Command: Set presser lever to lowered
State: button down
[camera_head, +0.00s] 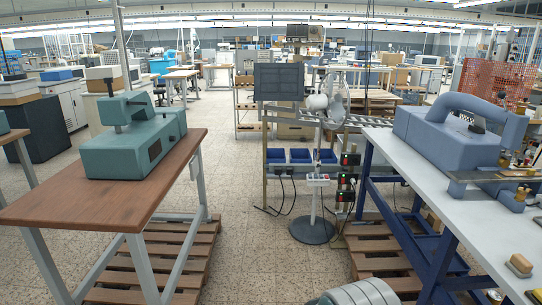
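No presser lever can be made out for certain. A blue machine (445,138) with a thick arched arm (490,108) stands on the white-topped bench at the right. A flat metal plate (490,176) and small brass-coloured parts (522,194) show at its near end. A teal machine (135,145) with a short upright head (127,108) stands on the brown wooden table at the left. Whether either machine carries the lever, and how the lever is set, I cannot tell. My gripper is not in view; only a rounded grey part, probably my arm, shows at the bottom edge.
The brown table (75,206) and the white bench top (455,213) flank an open tiled aisle (255,250). Wooden pallets (185,250) lie under the table and bench. A pedestal fan's round base (312,231) and a rack with blue bins (276,156) stand ahead.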

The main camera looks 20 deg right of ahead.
aim_at(501, 95)
jog(key=i+l+z, duration=0.15)
jog(key=i+z, duration=0.25)
jog(key=i+l+z, duration=0.1)
jog(key=z, duration=0.3)
jog(key=i+z, duration=0.4)
jog(key=i+j+z, duration=0.2)
jog(key=i+z, duration=0.2)
jog(key=i+j+z, duration=0.1)
jog(key=i+z, duration=0.3)
jog(key=i+j+z, duration=0.3)
jog(key=i+z, duration=0.15)
jog(key=i, duration=0.1)
